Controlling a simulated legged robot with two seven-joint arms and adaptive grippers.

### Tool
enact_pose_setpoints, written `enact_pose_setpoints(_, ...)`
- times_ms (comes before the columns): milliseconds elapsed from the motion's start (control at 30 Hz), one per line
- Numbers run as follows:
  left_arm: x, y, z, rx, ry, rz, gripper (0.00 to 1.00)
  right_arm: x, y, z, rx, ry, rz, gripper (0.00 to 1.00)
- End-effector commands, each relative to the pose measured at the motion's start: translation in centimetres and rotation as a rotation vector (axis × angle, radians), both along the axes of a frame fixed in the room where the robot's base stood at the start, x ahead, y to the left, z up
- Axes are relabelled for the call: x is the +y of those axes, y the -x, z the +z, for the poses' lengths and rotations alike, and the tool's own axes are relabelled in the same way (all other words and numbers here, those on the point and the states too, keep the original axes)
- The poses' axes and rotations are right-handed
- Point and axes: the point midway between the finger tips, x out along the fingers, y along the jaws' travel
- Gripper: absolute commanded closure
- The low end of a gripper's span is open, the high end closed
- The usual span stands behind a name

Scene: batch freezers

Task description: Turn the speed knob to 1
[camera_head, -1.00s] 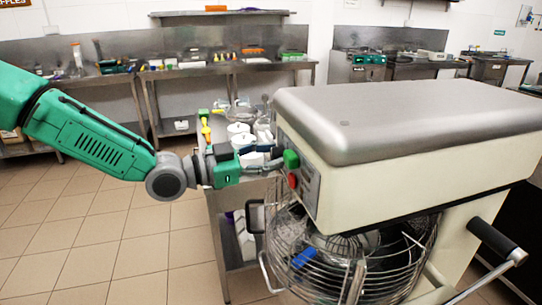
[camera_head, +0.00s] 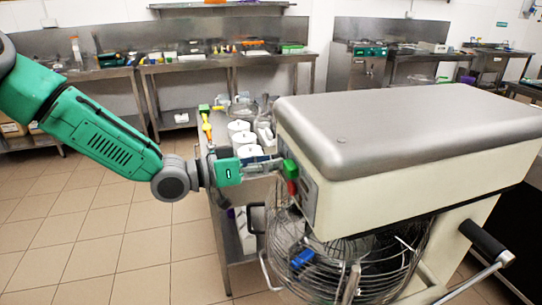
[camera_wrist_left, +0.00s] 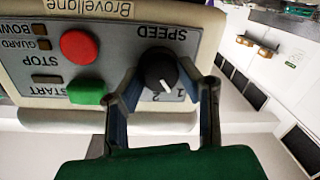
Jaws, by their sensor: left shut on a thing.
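The black speed knob (camera_wrist_left: 161,70) sits on the mixer's grey control panel (camera_wrist_left: 25,70), which appears upside down in the left wrist view. Its white pointer line aims between the printed 2 and 1. My left gripper (camera_wrist_left: 160,82) has one finger on each side of the knob and is shut on it. In the head view, my left gripper (camera_head: 276,166) reaches the mixer's front panel from the left, and the knob cannot be made out there. My right gripper is not in view.
A green start button (camera_wrist_left: 87,91) and a red stop button (camera_wrist_left: 79,46) lie close beside the left finger. The mixer (camera_head: 400,125) has a wire guard (camera_head: 340,265) below its head. A steel table (camera_head: 228,235) with white containers stands behind my gripper.

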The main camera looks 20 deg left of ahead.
Motion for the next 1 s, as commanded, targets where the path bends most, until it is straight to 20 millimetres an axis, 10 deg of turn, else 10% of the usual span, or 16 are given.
enact_pose_setpoints(867, 0.19, -0.13, -0.23, 0.142, 0.092, 0.005, 0.98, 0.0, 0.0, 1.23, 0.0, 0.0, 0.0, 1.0)
enact_pose_setpoints(900, 0.19, -0.13, -0.23, 0.142, 0.092, 0.005, 0.59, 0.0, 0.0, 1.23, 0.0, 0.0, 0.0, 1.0)
enact_pose_setpoints(1000, 0.17, -0.1, -0.17, 0.141, 0.091, 0.004, 0.49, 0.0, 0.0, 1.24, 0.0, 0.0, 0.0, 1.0)
